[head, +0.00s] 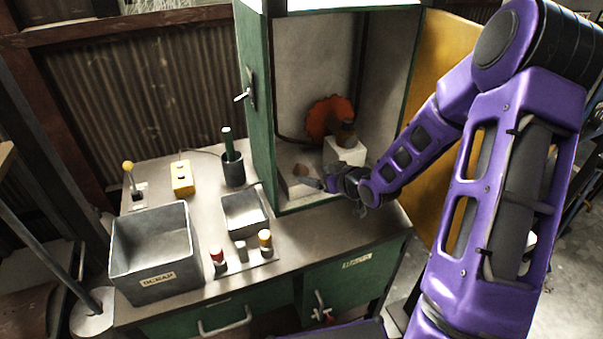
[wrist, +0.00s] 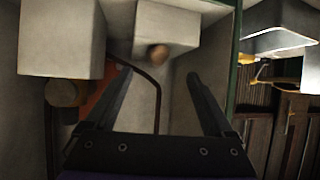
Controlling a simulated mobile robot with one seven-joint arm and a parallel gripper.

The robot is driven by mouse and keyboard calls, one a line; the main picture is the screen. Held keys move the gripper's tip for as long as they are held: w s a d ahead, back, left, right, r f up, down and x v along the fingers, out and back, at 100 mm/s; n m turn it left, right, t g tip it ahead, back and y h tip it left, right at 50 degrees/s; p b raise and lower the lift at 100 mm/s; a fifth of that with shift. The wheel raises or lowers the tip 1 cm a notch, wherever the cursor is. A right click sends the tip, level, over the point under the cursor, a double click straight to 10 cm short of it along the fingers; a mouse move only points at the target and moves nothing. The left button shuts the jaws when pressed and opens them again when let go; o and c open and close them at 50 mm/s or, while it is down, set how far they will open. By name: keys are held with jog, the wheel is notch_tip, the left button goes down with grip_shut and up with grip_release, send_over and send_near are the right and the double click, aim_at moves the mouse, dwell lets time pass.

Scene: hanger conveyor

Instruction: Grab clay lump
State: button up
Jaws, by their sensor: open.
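The clay lump (head: 300,170) is small and brown and sits on a low pale block (head: 292,187) at the left of the open cabinet. In the wrist view the clay lump (wrist: 158,55) shows against the pale block (wrist: 165,28), ahead of my fingers and roughly centred between them. My gripper (head: 314,183) reaches in through the cabinet's open front, just right of the lump. In the wrist view my gripper (wrist: 158,75) has its two dark fingers spread wide with nothing between them. The fingertips appear short of the lump; contact is not visible.
The green cabinet (head: 258,110) has a side wall close left of the lump. An orange toothed disc (head: 322,116) and a taller pale block (head: 345,153) with a brown piece stand behind. A scrap bin (head: 152,220) and a small tray (head: 245,228) stand on the bench outside.

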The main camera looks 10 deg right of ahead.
aim_at(305, 171)
jog(key=x, duration=0.7)
jog(key=shift+w+d+f, duration=0.15)
jog(key=shift+w, duration=0.1)
grip_shut()
